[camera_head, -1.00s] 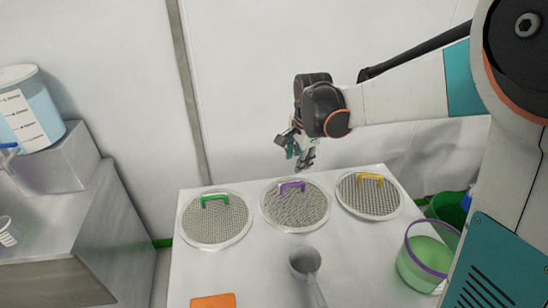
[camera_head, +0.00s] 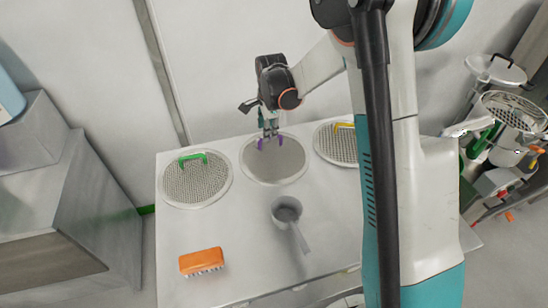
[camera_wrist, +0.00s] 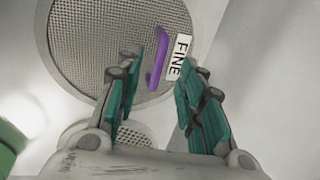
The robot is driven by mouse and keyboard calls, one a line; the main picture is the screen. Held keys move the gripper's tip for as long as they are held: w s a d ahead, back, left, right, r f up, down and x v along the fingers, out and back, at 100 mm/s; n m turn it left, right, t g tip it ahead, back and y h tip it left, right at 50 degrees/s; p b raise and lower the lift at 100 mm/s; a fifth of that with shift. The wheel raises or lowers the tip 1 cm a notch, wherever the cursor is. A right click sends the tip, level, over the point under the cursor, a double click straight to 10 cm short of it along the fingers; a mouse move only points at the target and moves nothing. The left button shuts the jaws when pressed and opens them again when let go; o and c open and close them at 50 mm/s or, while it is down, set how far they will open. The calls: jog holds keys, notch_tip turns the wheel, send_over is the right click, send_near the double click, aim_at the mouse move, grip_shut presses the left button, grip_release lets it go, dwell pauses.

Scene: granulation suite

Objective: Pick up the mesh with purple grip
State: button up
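The mesh with the purple grip (camera_head: 280,167) is a round sieve in the middle of three on the white table. Its purple grip (camera_wrist: 159,57) shows in the wrist view, beside a label reading "FINE". My gripper (camera_head: 269,132) is above this mesh, at the purple grip in the head view. In the wrist view my gripper (camera_wrist: 172,72) has its two teal fingers apart, with the purple grip between and beyond their tips. I cannot tell whether the fingers touch the grip.
A mesh with a green grip (camera_head: 198,185) lies to the left, and one with a yellow grip (camera_head: 335,148) to the right, partly behind my arm. A grey scoop (camera_head: 287,212) and an orange brush (camera_head: 201,261) lie in front.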

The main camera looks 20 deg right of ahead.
jog(key=b, duration=0.2)
send_over(274, 151)
jog(key=w+a, duration=0.2)
jog(key=shift+f, duration=2.7)
jog(key=shift+r, duration=0.1)
jog(key=shift+c, duration=0.6)
grip_shut()
